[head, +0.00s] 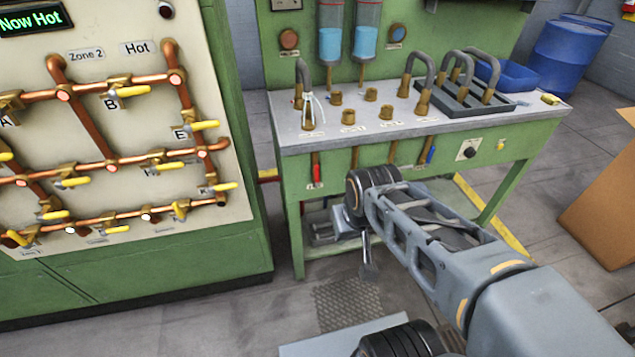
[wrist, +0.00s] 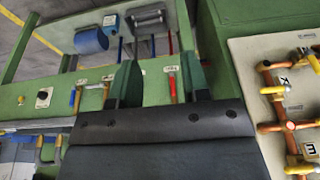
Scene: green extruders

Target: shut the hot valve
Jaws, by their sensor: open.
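The hot valve is most likely the red-handled valve (head: 316,172) on the front of the green bench; its tag is too small to read. Its red handle hangs straight down. It also shows in the wrist view (wrist: 172,88), which looks turned over. There my gripper (wrist: 158,72) is open, with two dark green fingers reaching toward the bench front. The red handle appears between the fingers, nearer the right one, with no contact visible. A blue-handled valve (head: 432,151) sits farther right on the bench front.
A panel (head: 232,190) with copper pipes and several yellow-handled valves stands left of the bench; its display (head: 32,22) reads "Now Hot". The bench top (head: 300,140) bears brass fittings and grey bent tubes. A cardboard box (head: 605,205) stands at the right.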

